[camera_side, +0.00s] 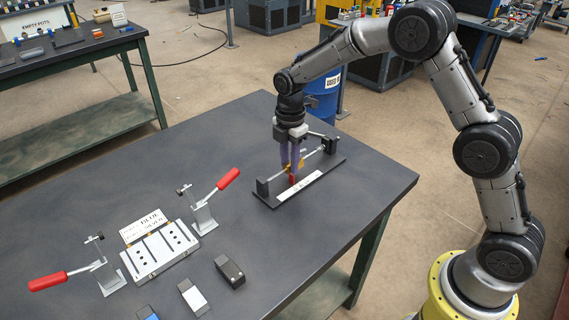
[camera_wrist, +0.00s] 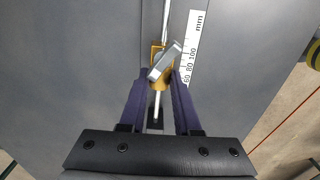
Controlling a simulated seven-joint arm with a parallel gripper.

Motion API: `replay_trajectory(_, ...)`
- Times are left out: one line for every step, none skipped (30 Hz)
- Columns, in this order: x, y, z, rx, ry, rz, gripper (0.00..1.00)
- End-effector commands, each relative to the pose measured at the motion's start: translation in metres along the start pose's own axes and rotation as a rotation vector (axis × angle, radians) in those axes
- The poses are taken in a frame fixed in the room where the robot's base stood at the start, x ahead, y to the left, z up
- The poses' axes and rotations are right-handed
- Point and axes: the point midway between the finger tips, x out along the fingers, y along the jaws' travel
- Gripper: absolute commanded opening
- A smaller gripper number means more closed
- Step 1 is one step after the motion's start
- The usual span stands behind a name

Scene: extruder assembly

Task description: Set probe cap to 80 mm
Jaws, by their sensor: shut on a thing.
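A gold slider (camera_side: 300,163), apparently the probe cap, sits on a thin metal rod between two dark end posts. In the wrist view the gold slider (camera_wrist: 157,84) carries a tilted silver bar (camera_wrist: 165,60) that covers part of it. A white mm scale (camera_wrist: 192,50) lies to its right, with 60, 80 and 100 legible; I cannot tell the exact reading. My gripper (camera_side: 291,166) points down over the rod, its purple fingers shut on the slider. In the wrist view the fingers of my gripper (camera_wrist: 162,76) stand on either side of it. A small red part (camera_side: 293,180) shows below the fingers.
A silver fixture plate (camera_side: 160,250) with two red-handled clamps (camera_side: 228,179) (camera_side: 47,282) stands at the left of the dark table. Several small blocks lie near the front, including a black one (camera_side: 230,271).

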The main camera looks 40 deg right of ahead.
Motion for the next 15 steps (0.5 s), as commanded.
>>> replay_trajectory(-0.0019,0.0006,0.0099,0.006,-0.001,0.003,0.0)
replay_trajectory(-0.0019,0.0006,0.0134,0.005,-0.001,0.003,0.0)
replay_trajectory(-0.0017,0.0004,0.0156,0.003,-0.001,0.003,0.0)
replay_trajectory(-0.0017,0.0003,0.0161,0.002,-0.001,0.003,0.0)
replay_trajectory(-0.0016,0.0003,0.0158,0.001,-0.001,0.003,0.0)
replay_trajectory(-0.0016,0.0003,0.0153,0.001,-0.001,0.003,0.0)
replay_trajectory(-0.0016,0.0003,0.0152,0.0,-0.001,0.003,0.0)
replay_trajectory(-0.0017,0.0004,0.0151,0.0,-0.001,0.003,0.0)
replay_trajectory(-0.0017,0.0004,0.0151,0.0,-0.001,0.003,0.0)
replay_trajectory(-0.0017,0.0004,0.015,0.0,-0.001,0.003,0.0)
replay_trajectory(-0.0018,0.0004,0.015,0.0,-0.001,0.003,0.35)
replay_trajectory(-0.0018,0.0004,0.0149,0.0,-0.001,0.003,0.42)
replay_trajectory(-0.0017,0.0004,0.0149,0.0,-0.001,0.003,0.47)
replay_trajectory(-0.0016,0.0004,0.0149,0.0,-0.001,0.003,0.53)
replay_trajectory(-0.0014,0.0003,0.0149,0.0,-0.001,0.003,0.6)
